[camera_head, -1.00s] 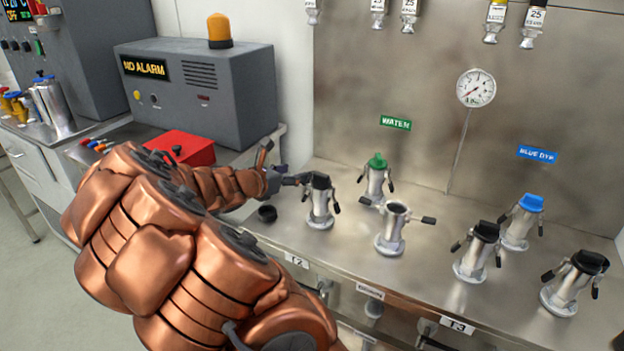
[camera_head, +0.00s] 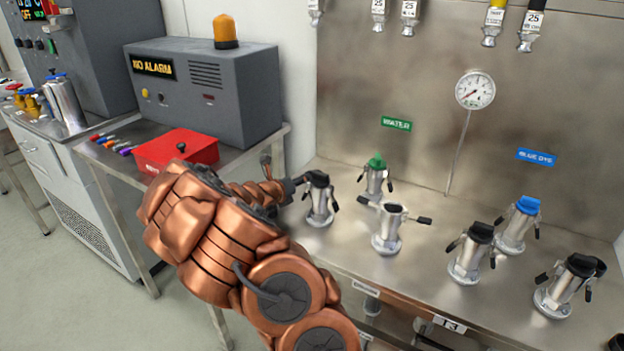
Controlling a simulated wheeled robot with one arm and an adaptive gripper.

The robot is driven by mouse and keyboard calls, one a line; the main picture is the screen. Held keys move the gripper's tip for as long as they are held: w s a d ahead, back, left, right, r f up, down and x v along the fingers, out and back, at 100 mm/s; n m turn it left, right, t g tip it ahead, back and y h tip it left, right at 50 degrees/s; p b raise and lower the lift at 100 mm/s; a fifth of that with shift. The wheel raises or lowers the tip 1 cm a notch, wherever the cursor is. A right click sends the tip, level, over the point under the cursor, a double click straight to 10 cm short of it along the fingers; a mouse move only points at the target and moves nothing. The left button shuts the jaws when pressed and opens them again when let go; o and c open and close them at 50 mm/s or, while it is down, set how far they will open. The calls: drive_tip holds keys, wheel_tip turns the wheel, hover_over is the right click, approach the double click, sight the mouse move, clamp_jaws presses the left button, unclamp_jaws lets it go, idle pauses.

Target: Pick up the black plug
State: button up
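My copper-coloured arm crosses the lower middle of the head view, and the dark end of my gripper (camera_head: 287,190) shows just left of the nearest metal coupling (camera_head: 319,206). The fingers are too small and covered to tell open from shut. That coupling stands upright with a black plug (camera_head: 318,179) on top. Two more black plugs sit on couplings at the right, one on the middle coupling (camera_head: 481,232) and one on the front-right coupling (camera_head: 582,264). The loose black cap seen earlier on the bench is hidden, apparently behind my arm.
An uncapped coupling (camera_head: 389,232) stands on the steel bench (camera_head: 400,275), its side levers spread. Green-capped (camera_head: 376,161) and blue-capped (camera_head: 528,205) couplings stand behind. A red box (camera_head: 176,150) and grey alarm cabinet (camera_head: 205,95) are at left.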

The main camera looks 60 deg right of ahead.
drive_tip(key=x, duration=0.3)
drive_tip(key=shift+s+d+f, duration=0.1)
drive_tip(key=shift+s+d, duration=0.05)
drive_tip(key=shift+d+f+p, duration=0.15)
drive_tip(key=shift+d+p, duration=0.15)
drive_tip(key=shift+d, duration=0.45)
drive_tip(key=shift+c, duration=0.4)
drive_tip(key=c, duration=0.8)
